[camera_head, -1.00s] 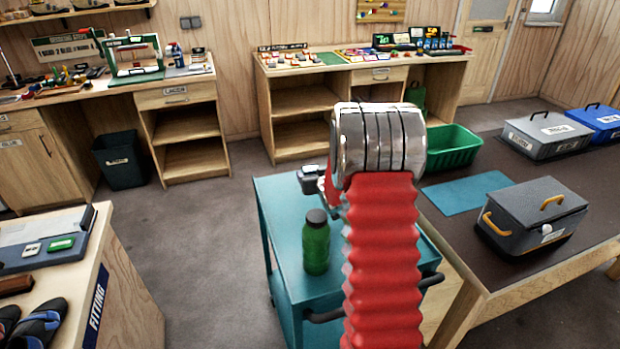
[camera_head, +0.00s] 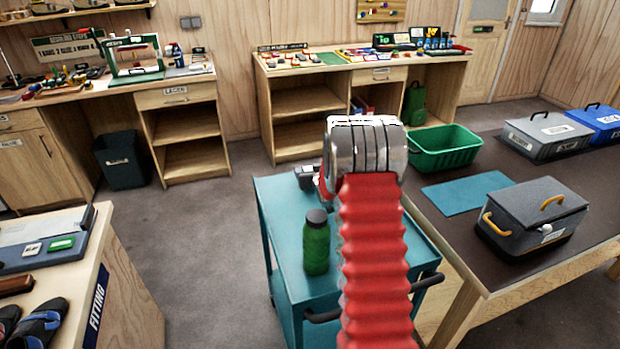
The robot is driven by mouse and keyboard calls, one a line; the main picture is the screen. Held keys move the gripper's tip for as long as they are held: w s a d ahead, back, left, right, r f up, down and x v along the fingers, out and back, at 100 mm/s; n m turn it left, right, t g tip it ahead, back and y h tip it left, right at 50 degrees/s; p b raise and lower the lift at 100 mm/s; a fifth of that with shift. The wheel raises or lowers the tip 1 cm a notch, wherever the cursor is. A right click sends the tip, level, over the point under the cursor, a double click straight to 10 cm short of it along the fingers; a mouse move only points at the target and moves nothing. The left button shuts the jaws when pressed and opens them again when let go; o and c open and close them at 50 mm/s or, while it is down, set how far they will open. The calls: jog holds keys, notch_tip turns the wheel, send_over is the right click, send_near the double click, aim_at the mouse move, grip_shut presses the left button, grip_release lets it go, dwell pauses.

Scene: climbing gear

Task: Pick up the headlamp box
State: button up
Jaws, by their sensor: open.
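No box that I can make out as the headlamp box shows; it may be hidden behind my arm. My red bellows arm with its chrome joint stands in front of the teal cart (camera_head: 284,222). A small dark grey piece at the cart's far left, just left of the joint, looks like part of my gripper (camera_head: 308,178). The joint and red sleeve hide most of it. I see nothing held there, and its fingertips are not clear. A green bottle (camera_head: 316,248) with a dark cap stands upright on the cart, nearer than my gripper.
A dark table (camera_head: 448,239) on the right bears a green bin (camera_head: 444,150), a blue mat (camera_head: 465,192) and a grey box with yellow handles (camera_head: 532,215). The fitting bench (camera_head: 127,290) is at left. Floor between bench and cart is clear.

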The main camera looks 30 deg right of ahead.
jog(key=shift+c, duration=0.7)
jog(key=c, duration=1.1)
